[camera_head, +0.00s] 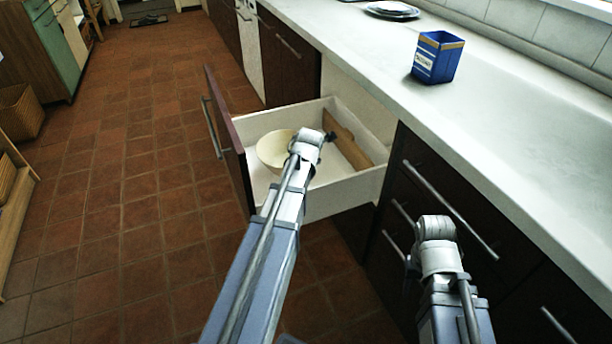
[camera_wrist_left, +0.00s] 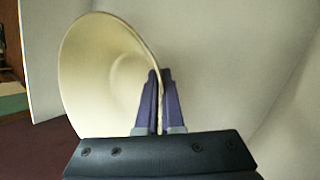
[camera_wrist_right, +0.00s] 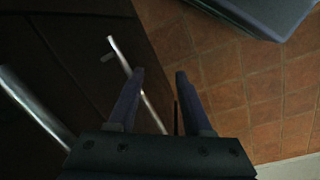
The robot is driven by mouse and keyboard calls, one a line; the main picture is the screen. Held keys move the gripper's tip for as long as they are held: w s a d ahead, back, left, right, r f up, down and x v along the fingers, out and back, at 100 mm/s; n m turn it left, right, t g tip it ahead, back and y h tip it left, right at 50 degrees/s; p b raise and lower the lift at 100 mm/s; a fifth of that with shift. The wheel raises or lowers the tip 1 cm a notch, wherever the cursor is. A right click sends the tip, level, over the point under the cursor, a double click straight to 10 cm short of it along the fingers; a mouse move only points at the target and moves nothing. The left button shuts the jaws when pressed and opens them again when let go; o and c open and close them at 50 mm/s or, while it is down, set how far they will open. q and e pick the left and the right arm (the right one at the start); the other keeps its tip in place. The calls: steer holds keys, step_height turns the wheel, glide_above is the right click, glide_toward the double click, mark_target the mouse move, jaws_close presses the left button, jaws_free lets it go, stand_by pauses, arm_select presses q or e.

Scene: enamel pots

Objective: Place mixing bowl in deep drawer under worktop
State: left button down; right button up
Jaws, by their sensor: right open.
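The cream mixing bowl (camera_head: 272,150) is inside the open deep drawer (camera_head: 350,193) under the worktop, near the drawer's front panel. My left arm reaches over the drawer and partly covers the bowl. In the left wrist view, my left gripper (camera_wrist_left: 160,72) is shut on the rim of the bowl (camera_wrist_left: 100,75), one finger on each side of the wall. Whether the bowl touches the drawer floor I cannot tell. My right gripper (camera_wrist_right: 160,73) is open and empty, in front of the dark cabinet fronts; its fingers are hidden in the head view.
A brown board (camera_head: 348,140) stands in the drawer on the cabinet side. On the white worktop (camera_head: 500,125) are a blue square tin (camera_head: 437,58) and a stack of plates (camera_head: 392,10). Closed drawers with bar handles (camera_head: 450,210) are at right. The tiled floor (camera_head: 130,190) at left is clear.

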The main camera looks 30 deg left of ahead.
arm_select(q)
steer(key=shift+f+b, duration=1.85)
steer(key=shift+f, duration=0.1)
steer(key=shift+r, duration=0.15)
steer(key=c, duration=1.5)
jaws_free()
steer(key=shift+f, duration=0.2)
steer(key=o, duration=0.5)
steer(key=shift+c, duration=0.2)
steer(key=shift+r, duration=0.1)
